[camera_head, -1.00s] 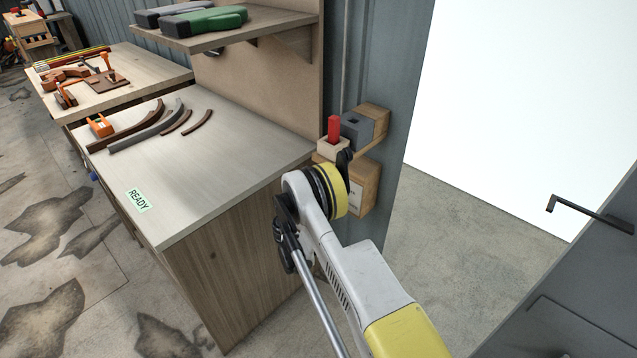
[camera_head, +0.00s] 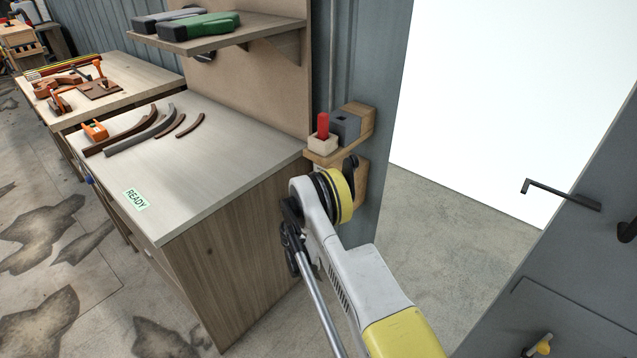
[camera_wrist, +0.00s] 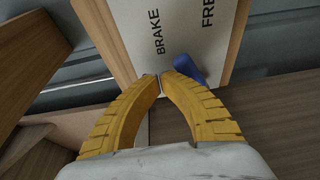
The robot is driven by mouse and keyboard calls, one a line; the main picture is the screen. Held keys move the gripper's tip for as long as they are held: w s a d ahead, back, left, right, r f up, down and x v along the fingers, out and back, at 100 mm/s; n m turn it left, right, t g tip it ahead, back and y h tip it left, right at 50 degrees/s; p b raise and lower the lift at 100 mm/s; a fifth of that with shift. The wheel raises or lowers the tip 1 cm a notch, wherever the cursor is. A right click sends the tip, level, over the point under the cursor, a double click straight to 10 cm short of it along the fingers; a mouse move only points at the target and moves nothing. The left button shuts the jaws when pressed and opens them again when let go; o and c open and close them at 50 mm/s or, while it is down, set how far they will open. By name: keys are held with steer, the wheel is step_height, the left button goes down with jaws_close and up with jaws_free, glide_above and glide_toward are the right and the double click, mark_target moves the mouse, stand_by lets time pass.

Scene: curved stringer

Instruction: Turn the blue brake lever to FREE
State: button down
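The blue brake lever (camera_wrist: 188,68) shows in the wrist view, partly hidden behind my right finger. It lies against a pale plate (camera_wrist: 180,30) with the words BRAKE on the left and FREE on the right. My gripper (camera_wrist: 160,76) has its two yellow fingers brought together at the tips, with no object seen between them. The tips are just left of the lever; whether they touch it I cannot tell. In the head view my arm hides the lever and the fingers.
A workbench (camera_head: 225,165) with curved strips stands left. A grey panel with a hooked handle (camera_head: 562,194) is at right. Bare floor lies between.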

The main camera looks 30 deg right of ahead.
steer(key=shift+s+d+f, duration=0.15)
steer(key=shift+s+f, duration=0.2)
steer(key=shift+s, duration=0.25)
stand_by(0.5)
steer(key=s+a+p, duration=0.1)
steer(key=s+a, duration=0.2)
steer(key=a, duration=0.6)
steer(key=shift+r+p, duration=0.25)
steer(key=shift+p, duration=0.05)
